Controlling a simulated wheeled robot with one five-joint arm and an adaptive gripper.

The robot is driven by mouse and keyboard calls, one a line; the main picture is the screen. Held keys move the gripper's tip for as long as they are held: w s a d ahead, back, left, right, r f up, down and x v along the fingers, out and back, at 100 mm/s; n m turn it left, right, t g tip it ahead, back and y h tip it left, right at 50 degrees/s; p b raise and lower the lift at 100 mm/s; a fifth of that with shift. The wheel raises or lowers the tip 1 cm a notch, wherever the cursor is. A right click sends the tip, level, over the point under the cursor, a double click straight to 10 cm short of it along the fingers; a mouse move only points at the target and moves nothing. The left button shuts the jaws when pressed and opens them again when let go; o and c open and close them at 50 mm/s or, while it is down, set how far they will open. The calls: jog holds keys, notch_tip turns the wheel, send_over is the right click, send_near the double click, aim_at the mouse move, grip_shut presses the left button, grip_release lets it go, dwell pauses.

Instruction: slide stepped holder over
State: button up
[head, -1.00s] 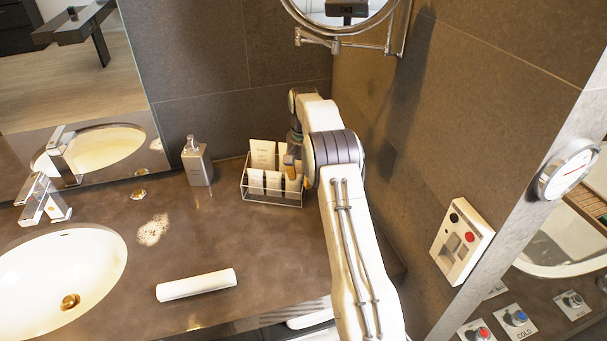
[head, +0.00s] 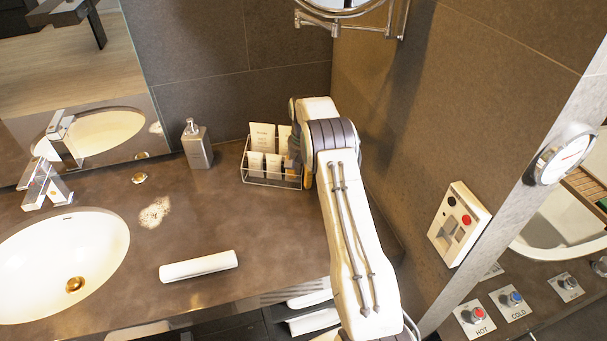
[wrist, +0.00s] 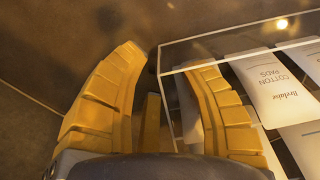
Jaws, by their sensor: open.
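The stepped holder (head: 271,183) is a clear, thin-edged tray with several white packets in rows. It stands on the brown counter near the back wall. In the wrist view its clear rim (wrist: 250,53) and "cotton pads" packets fill the right side. My gripper (wrist: 162,58) is open, with two yellow ridged fingers. The holder's near corner and side edge show between the fingers. The right finger overlaps the clear wall; I cannot tell whether they touch. In the head view my arm hides most of the gripper at the holder's right end.
A grey soap dispenser (head: 197,147) stands left of the holder, with a gap between. A rolled white towel (head: 198,266) lies near the front edge. A sink (head: 60,250) is at left. The tiled wall (head: 385,150) rises close on the right.

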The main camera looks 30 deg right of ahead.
jog(key=shift+o, duration=0.3)
grip_shut()
jog(key=shift+a, duration=0.1)
dwell(0.4)
